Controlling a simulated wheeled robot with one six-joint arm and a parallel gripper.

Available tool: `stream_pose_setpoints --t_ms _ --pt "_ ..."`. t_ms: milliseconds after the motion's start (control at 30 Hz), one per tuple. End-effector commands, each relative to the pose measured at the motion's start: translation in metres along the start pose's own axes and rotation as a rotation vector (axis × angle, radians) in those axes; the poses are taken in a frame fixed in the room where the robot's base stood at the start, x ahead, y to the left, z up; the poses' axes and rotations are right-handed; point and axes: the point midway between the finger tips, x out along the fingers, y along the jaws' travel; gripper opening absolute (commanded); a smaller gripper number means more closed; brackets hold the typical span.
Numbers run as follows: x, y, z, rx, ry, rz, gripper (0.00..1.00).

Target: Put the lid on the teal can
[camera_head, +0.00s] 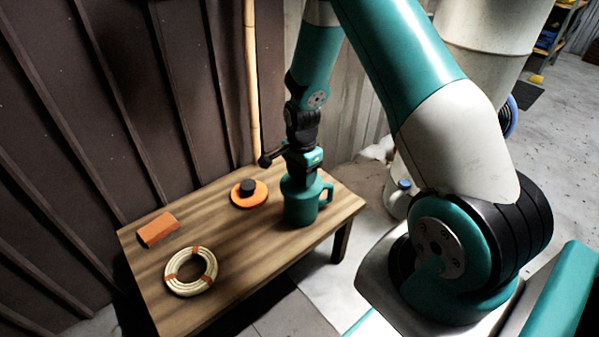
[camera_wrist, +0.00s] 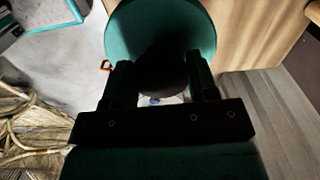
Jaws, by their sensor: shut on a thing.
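The teal can (camera_head: 301,208), with a handle on its right side, stands upright near the table's right end. My gripper (camera_head: 301,170) points down directly above it. In the wrist view, my gripper (camera_wrist: 160,88) is shut on a dark knob (camera_wrist: 160,72), in front of a round teal disc (camera_wrist: 122,32) that looks like the lid. The fingers stand on either side of the knob. The can is not clearly told apart from the disc there. I cannot tell whether the disc touches the can's rim.
An orange disc with a black knob (camera_head: 240,199) lies on the wooden table (camera_head: 215,230), left of the can. An orange block (camera_head: 157,230) and a bound rattan coil (camera_head: 190,285) lie farther left. A bamboo pole (camera_head: 252,80) stands behind the table. Bare tabletop lies between these things.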

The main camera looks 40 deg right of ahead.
Motion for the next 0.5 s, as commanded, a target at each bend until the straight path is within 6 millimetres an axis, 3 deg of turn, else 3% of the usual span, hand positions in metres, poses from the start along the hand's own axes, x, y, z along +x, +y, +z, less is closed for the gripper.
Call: stream_pose_setpoints --t_ms 400,433,500 --pt "0.0027 -0.0001 0.0 0.0 0.0 -0.001 0.26" --pt "0.0027 -0.0001 0.0 0.0 0.0 0.0 0.56" --pt "0.0027 -0.0001 0.0 0.0 0.0 0.0 0.72"
